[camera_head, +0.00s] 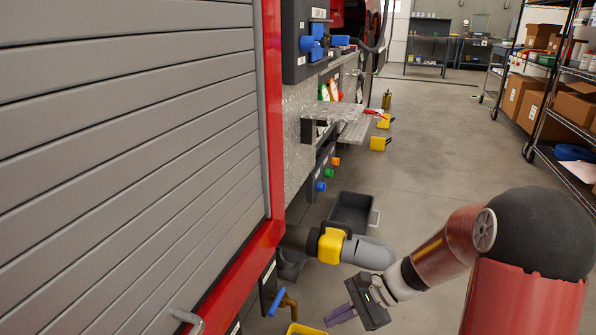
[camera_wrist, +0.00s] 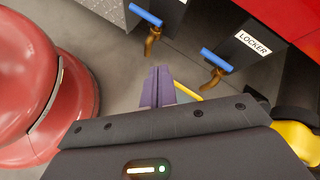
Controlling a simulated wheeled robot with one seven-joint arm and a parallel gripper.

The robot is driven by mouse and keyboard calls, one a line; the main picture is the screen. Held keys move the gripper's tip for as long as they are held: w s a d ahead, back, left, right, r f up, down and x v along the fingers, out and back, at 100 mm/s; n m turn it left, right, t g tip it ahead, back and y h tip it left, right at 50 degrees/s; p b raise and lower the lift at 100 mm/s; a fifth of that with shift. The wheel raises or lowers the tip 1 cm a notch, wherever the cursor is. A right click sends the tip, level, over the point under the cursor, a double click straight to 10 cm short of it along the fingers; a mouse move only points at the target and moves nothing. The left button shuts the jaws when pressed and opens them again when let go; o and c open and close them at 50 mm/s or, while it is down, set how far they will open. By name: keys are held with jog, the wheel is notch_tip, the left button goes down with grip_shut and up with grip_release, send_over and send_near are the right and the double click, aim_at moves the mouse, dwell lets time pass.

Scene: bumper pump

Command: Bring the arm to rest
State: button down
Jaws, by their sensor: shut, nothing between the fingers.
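My gripper (camera_head: 341,316) is low at the bottom centre of the head view, at the end of my bent red and dark arm. Its two purple fingers are together and hold nothing. They also show together in the wrist view (camera_wrist: 158,87), pointing toward the floor and the side of the red vehicle. A brass tap with a blue handle (camera_head: 278,302) is left of the fingers in the head view, apart from them. The wrist view shows two such taps, one up ahead (camera_wrist: 150,35) and one to the right (camera_wrist: 213,68) beside a LOCKER label (camera_wrist: 253,42).
The vehicle's grey shutter (camera_head: 130,150) and red frame (camera_head: 270,120) fill the left. A yellow and grey rounded piece (camera_head: 330,246) lies close behind my gripper. A dark open bin (camera_head: 350,211) is on the floor.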

jog(key=s+d+r+n+t+h+p, duration=0.1)
jog(key=s+d+r+n+t+h, duration=0.2)
jog(key=s+r+n+h, duration=0.2)
jog(key=s+d+r+n+t+h+p, duration=0.2)
jog(key=s+r+n+h, duration=0.3)
jog(key=s+r, duration=0.6)
jog(key=shift+d+r+n+t, duration=0.7)
jog(key=shift+d+r+n, duration=0.3)
jog(key=shift+r, duration=0.75)
jog(key=shift+a, duration=0.1)
